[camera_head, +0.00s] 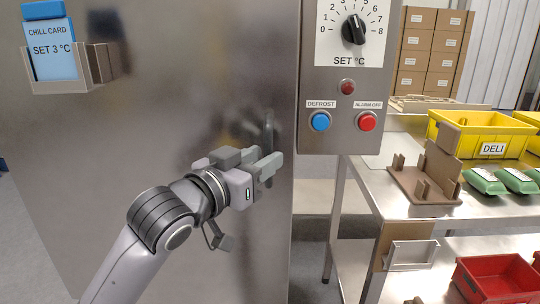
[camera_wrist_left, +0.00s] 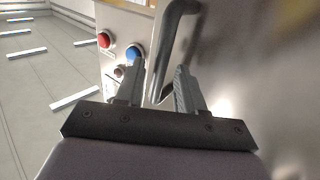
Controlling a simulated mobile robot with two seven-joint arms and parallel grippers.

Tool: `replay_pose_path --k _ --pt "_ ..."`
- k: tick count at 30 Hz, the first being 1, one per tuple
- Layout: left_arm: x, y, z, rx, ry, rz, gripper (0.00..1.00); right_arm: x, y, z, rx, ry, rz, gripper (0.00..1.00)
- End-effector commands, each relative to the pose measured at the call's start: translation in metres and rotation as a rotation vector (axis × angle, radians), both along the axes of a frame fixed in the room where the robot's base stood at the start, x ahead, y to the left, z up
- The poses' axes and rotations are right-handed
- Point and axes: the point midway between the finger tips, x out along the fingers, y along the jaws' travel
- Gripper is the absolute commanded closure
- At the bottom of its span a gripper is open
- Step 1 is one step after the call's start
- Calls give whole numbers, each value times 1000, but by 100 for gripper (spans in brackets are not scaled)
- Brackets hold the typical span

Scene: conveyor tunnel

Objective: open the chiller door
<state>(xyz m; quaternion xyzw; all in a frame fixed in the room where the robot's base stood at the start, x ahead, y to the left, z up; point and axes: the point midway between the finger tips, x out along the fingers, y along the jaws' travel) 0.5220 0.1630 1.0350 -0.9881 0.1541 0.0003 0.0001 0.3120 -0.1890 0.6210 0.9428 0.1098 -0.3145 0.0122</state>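The chiller door (camera_head: 180,100) is a large brushed-steel panel filling the left half of the head view. I cannot tell for sure whether it is fully closed. Its dark upright bar handle (camera_head: 268,128) is near the door's right edge. My left gripper (camera_head: 267,162) is at the handle's lower part and hides some of it. In the left wrist view the handle (camera_wrist_left: 172,42) runs down between the two fingers of my left gripper (camera_wrist_left: 160,72). The fingers stand apart, with visible gaps beside the bar. My right gripper is in neither view.
A control box (camera_head: 340,85) with a dial, a blue button and red button is just right of the handle. A blue chill card (camera_head: 50,50) sits in a holder on the door. A steel table (camera_head: 385,185) with a yellow crate (camera_head: 475,135) stands at the right.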

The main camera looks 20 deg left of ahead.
Motion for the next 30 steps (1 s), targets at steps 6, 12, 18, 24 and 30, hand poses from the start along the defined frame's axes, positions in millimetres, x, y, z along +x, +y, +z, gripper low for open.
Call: replay_pose_path --k 6,12,18,24,30 --pt "19 -6 0 0 0 -1 62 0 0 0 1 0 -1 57" --pt "24 -8 0 0 -2 -1 62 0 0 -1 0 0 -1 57" --pt "24 -8 0 1 -1 0 69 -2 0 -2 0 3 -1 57" --pt "24 -8 0 0 -1 0 100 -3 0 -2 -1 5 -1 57" --pt "23 -8 0 0 0 -3 100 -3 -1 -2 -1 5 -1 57"
